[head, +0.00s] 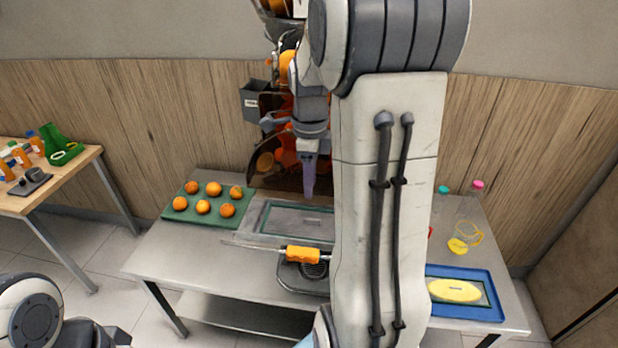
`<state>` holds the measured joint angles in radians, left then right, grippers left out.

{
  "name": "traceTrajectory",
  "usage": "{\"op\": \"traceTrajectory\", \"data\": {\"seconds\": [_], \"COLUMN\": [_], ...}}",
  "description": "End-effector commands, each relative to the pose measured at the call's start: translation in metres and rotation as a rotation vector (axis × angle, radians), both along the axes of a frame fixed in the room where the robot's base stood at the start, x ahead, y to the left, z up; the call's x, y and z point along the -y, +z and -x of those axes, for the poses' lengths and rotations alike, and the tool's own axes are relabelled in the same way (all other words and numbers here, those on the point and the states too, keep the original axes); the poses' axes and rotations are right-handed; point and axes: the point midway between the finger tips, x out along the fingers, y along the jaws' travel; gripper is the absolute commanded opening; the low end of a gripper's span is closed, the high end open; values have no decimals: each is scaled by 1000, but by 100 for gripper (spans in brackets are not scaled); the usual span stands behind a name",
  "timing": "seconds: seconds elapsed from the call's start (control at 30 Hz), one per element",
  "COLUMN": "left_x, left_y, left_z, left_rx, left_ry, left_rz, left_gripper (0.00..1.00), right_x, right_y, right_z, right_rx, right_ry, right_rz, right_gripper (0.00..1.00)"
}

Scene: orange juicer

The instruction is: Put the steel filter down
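A flat steel rectangular piece, which looks like the steel filter (262,238), lies on the steel table left of my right arm. Its frame surrounds a grey-green panel, and its right end is close to my arm. My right gripper (309,192) points down above its far side, in front of the orange juicer (265,165). The fingers show edge-on as one narrow purple-grey shape, so their opening is unclear. I see no filter between them. Part of my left arm shows at the lower left corner. I cannot make out its gripper's fingers.
A green tray (172,213) with several oranges stands left of the filter. An orange-handled tool (303,254) lies at the front. A blue tray (478,271) with a yellow item and clear bottles (468,207) stand at right. A wooden side table (65,172) is far left.

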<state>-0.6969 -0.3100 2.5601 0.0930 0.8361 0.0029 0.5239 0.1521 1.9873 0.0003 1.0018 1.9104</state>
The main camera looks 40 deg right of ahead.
Motion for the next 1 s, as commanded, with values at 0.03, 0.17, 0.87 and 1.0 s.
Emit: {"op": "traceTrajectory", "data": {"seconds": [0.03,0.17,0.87,1.0], "left_x": [0,0,0,0], "left_y": [-1,-2,-2,-2], "left_z": [0,0,0,0], "left_rx": [0,0,0,0], "left_ry": [0,0,0,0], "left_rz": [0,0,0,0], "left_gripper": [0,0,0,0], "right_x": [0,0,-250,-290], "right_y": [6,14,-3,-14], "right_z": [0,0,67,117], "right_rx": [3,1,70,102], "right_ry": [0,0,1972,2548], "right_rz": [2,1,-13,-11], "right_gripper": [39,39,39,39]}}
